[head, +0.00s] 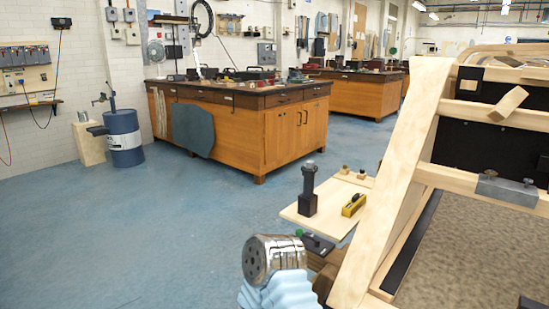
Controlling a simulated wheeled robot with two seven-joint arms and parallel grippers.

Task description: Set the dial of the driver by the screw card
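A dark upright tool (308,192) with a black block-shaped foot and a grey top stands on a pale wooden board (327,220) right of centre. It may be the driver; no dial or setting can be read on it. A small yellow and black item (353,204) lies on the board to its right. I cannot make out a screw card. Neither of my grippers can be made out. A silver cylinder with a dark, holed end face (275,257) on a light-blue ribbed sleeve is at the bottom centre; I cannot tell whether it is mine.
A large wooden frame (394,180) rises close on the right, beside the board. Small knob-like pieces (344,169) sit at the board's far edge. A dark item with a green spot (317,243) is under its near edge. Open blue floor (150,230) lies left, before a wooden workbench (240,130).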

